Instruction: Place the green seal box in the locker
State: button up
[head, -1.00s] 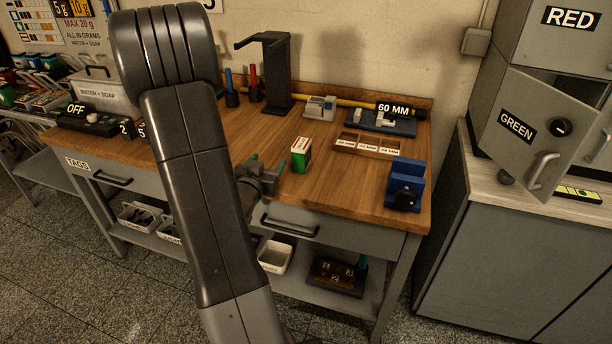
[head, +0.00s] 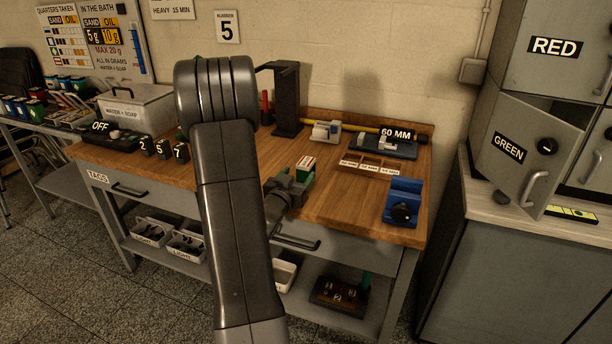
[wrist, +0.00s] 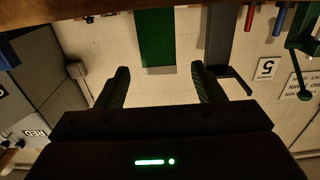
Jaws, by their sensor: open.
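The green seal box (head: 305,164), with a white and red top, stands on the wooden bench near its front edge. In the wrist view the box's green side (wrist: 156,38) is ahead of the fingers and lines up with the gap between them. My gripper (head: 298,182) is at the bench's front edge, just in front of the box and partly covering it. In the wrist view my gripper (wrist: 160,78) has its fingers wide apart with nothing between them. The locker door marked GREEN (head: 508,146) stands ajar at the right; the inside is hidden.
A blue vise (head: 403,200) and a compartment tray (head: 370,163) are right of the box. A dark stand (head: 287,95) rises behind. The RED locker (head: 553,46) is above the green one. A spirit level (head: 572,214) lies on the right counter by the door.

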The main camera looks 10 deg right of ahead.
aim_at(302, 169)
jog(key=x, duration=0.4)
jog(key=shift+w+d, duration=0.2)
jog(key=shift+c, duration=0.4)
jog(key=c, duration=1.1)
jog(key=shift+o, duration=0.2)
jog(key=shift+r, duration=0.15)
